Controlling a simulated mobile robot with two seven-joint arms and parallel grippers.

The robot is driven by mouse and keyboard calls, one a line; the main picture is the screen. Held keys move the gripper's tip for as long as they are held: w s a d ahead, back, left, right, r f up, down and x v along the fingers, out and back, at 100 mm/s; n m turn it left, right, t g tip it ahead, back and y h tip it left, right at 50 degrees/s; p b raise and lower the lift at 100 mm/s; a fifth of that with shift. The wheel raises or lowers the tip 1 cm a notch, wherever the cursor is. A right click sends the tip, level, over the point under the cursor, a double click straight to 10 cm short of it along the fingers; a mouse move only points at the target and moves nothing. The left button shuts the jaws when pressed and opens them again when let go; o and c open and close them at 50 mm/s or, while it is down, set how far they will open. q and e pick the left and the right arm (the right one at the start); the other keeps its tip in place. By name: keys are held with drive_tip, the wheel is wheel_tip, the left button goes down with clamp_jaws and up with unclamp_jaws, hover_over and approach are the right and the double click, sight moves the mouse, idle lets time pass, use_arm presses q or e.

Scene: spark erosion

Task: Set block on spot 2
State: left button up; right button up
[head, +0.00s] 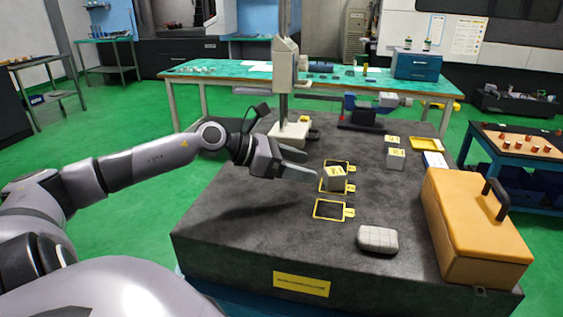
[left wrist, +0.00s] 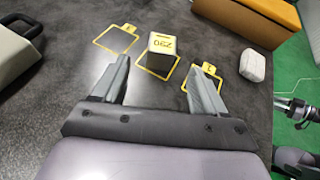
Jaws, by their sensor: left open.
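A pale grey block (head: 335,179) with a yellow marked top stands on the middle one of three yellow outlined spots. In the left wrist view the block (left wrist: 161,47) stands upright, with yellow lines (left wrist: 152,73) around its base. The near spot (head: 331,209) is empty; its tag seems to read 1 in the left wrist view (left wrist: 208,70). The far spot (left wrist: 116,38) is empty too. The middle spot's number is hidden. My left gripper (head: 308,164) is open and empty, its fingers pointing at the block from the left; the block is just beyond the fingertips, apart from them.
An orange case (head: 475,235) with a dark handle stands at the table's right. A white rounded block (head: 377,239) lies at the front. A stand with a post (head: 290,132) rises behind my gripper. Two small grey blocks (head: 395,159) and a yellow tray (head: 426,144) are farther back.

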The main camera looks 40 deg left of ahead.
use_arm(q)
drive_tip(key=shift+s+a+r, duration=0.25)
drive_tip(key=shift+s+r, duration=0.1)
drive_tip(key=shift+s, duration=0.2)
drive_tip(key=shift+v, duration=1.35)
drive_tip(key=shift+s, duration=0.1)
